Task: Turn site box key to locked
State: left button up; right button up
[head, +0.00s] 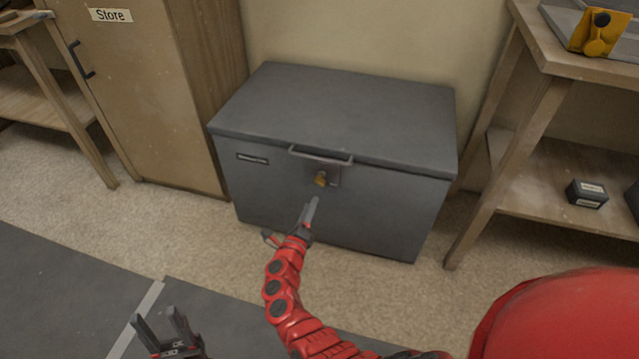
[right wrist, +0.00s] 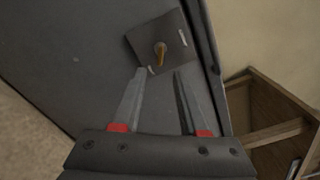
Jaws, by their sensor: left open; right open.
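The grey site box (head: 330,115) stands against the wall with its lid shut. A yellow key (head: 320,180) sits in a lock plate on its front, below the lid handle (head: 320,155). In the right wrist view the key (right wrist: 160,50) stands out from the square lock plate (right wrist: 160,42), beyond my fingertips. My right gripper (head: 308,212) is open and empty just below and in front of the key, apart from it; it also shows in the right wrist view (right wrist: 160,78). My left gripper (head: 160,325) is open and empty at the lower left, far from the box.
A wooden cabinet (head: 135,90) marked "Store" stands left of the box. A wooden bench (head: 560,65) on the right holds a yellow item (head: 597,32) on top and a small dark box (head: 587,194) on its lower shelf. The floor before the box is clear.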

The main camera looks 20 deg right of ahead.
aim_at(319, 185)
jog(key=b+x, duration=0.2)
jog(key=x, duration=0.8)
jog(key=shift+w+d+b, duration=0.25)
jog(key=shift+b, duration=0.1)
grip_shut()
